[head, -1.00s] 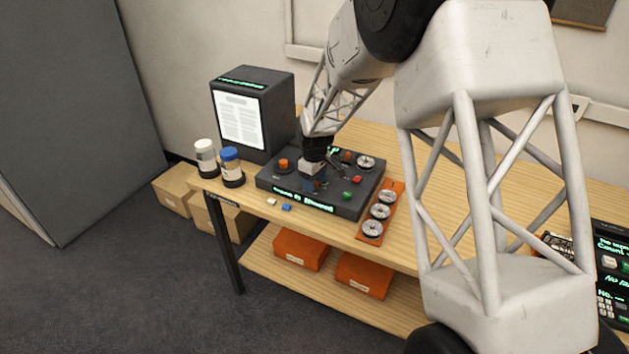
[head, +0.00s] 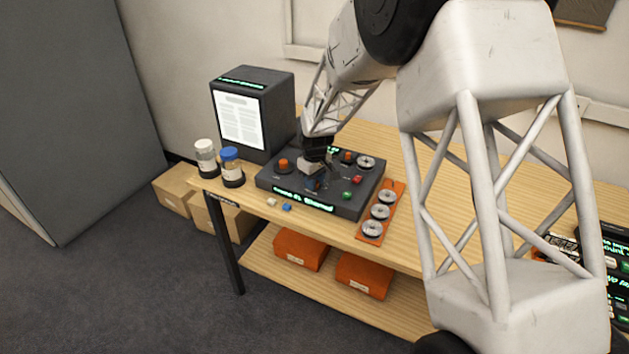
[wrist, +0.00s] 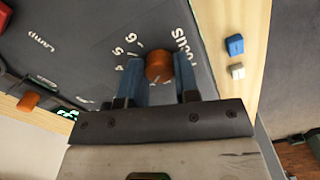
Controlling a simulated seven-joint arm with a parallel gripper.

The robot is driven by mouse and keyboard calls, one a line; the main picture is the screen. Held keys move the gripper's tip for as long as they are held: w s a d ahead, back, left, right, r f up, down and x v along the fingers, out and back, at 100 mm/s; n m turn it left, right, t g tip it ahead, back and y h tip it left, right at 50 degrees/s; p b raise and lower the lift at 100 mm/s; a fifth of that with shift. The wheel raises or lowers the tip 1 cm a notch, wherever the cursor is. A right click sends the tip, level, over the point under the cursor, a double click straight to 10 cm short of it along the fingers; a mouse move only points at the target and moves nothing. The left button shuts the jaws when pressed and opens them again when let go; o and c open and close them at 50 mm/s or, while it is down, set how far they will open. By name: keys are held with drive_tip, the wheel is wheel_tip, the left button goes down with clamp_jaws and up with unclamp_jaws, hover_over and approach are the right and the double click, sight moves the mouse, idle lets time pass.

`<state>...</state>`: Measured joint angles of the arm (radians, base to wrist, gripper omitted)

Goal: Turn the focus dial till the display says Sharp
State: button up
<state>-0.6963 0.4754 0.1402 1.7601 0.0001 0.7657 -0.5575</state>
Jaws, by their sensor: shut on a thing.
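The dark control console (head: 270,184) lies on the wooden bench. In the wrist view, the round orange focus dial (wrist: 159,66) sits beside a partly hidden "Focus" label and scale numbers. My gripper (head: 313,184) points down at the console, and its two blue fingers (wrist: 158,78) are shut on the dial, one on each side. The green display strip (head: 302,200) on the console's front shows text too small to read surely. The viewer screen (head: 240,120) behind shows a page with grey lines.
Two jars (head: 232,168) stand left of the console. Small white and blue blocks (head: 287,207) lie at the bench's front edge. An orange tray (head: 367,241) with metal reels is on the right. Another orange knob (head: 283,164) and coloured buttons sit on the console.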

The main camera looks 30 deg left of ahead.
drive_tip(key=shift+m, duration=1.9)
drive_tip(key=o, duration=0.9)
drive_tip(key=shift+r, duration=3.9)
